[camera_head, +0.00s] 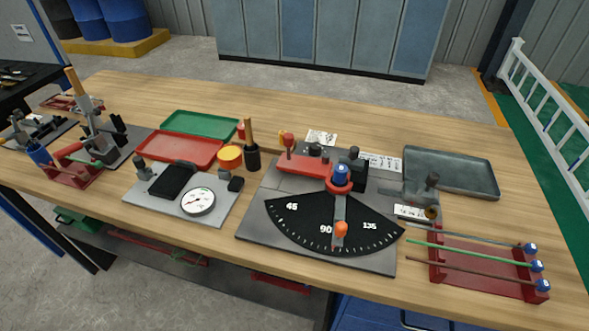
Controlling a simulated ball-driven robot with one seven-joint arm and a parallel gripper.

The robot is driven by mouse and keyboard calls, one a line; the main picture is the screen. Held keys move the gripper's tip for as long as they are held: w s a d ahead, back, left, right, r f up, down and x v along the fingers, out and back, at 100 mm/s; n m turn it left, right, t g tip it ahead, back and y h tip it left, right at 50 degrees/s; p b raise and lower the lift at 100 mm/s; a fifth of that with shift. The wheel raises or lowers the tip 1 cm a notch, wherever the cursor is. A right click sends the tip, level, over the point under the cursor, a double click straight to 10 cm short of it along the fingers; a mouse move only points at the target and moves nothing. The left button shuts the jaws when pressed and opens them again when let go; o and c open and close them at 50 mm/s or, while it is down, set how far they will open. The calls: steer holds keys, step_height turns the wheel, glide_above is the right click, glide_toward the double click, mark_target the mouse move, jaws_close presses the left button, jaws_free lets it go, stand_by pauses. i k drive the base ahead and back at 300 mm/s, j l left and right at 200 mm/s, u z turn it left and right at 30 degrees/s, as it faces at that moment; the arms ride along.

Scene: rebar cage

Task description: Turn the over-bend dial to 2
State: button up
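The rebar bender stands at the middle right of the bench, on a grey plate (258,228). It has a black angle scale (300,225) marked 45, 90 and 135. A lever with an orange knob (341,229) points near 90. A blue-topped pivot (341,173) sits above it. A small brass knob (432,213) stands beside a white label (410,211) with print too small to read. A round white-faced dial (198,201) with a red needle sits on another plate to the left. I cannot tell which is the over-bend dial, or its setting. My gripper is not in view.
A red rack (480,285) with several rods stands at the right front. A grey tray (455,170) lies behind it. Red (180,150) and green (200,127) trays lie left of the middle. Clamps and a red stand (75,178) fill the left.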

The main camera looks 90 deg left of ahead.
mark_target(315, 147)
steer(key=u, duration=1.75)
